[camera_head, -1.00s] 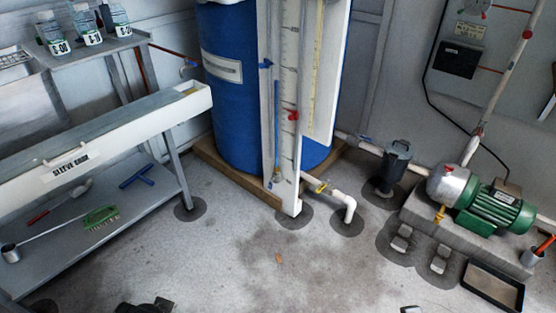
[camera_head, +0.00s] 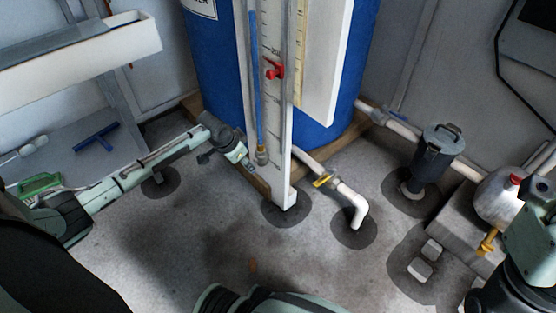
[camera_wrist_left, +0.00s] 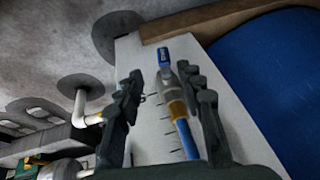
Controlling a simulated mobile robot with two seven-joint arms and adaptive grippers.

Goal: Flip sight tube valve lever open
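The sight tube is a thin blue column (camera_head: 258,85) on a white scale board in front of the blue tank, with a small valve (camera_head: 262,157) at its foot. In the left wrist view the valve's blue lever (camera_wrist_left: 164,50) extends away from the tube, roughly in line with it. The tube shows blue with a yellow band (camera_wrist_left: 177,108). My left gripper (camera_wrist_left: 163,88) is open, its dark fingers on either side of the valve; contact cannot be told. In the head view the left gripper (camera_head: 246,163) is beside the tube's foot. My right gripper's fingers are not discernible.
A red marker (camera_head: 274,70) sits higher on the scale board. A white drain pipe (camera_head: 355,205) with a yellow-handled valve (camera_head: 325,180) stands to the right. A dark strainer (camera_head: 432,155) and pump lie farther right. Open floor lies in front.

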